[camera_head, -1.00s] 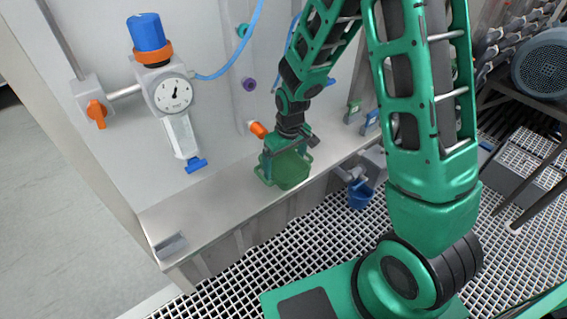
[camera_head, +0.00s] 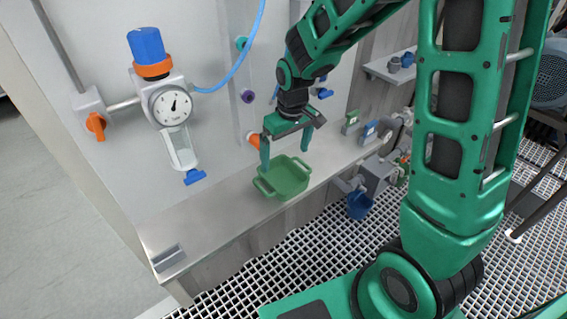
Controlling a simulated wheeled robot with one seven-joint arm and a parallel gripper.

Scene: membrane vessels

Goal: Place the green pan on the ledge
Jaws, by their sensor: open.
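The green pan (camera_head: 287,179) rests on the metal ledge (camera_head: 205,219), near its front edge. It is a shallow open dish with a handle at each side and appears to sit flat. My gripper (camera_head: 285,158) is open just above and behind the pan, with its two green fingers pointing down and spread apart. No finger appears to grip the pan. The left finger ends near the pan's back left rim. The ledge runs along the wall from the lower left to the back right.
A pressure gauge (camera_head: 171,105) with a blue cap and a blue-tipped filter hangs on the wall at left. A small grey block (camera_head: 168,258) sits at the ledge's left end. A blue cup (camera_head: 359,205) is below the ledge's front edge.

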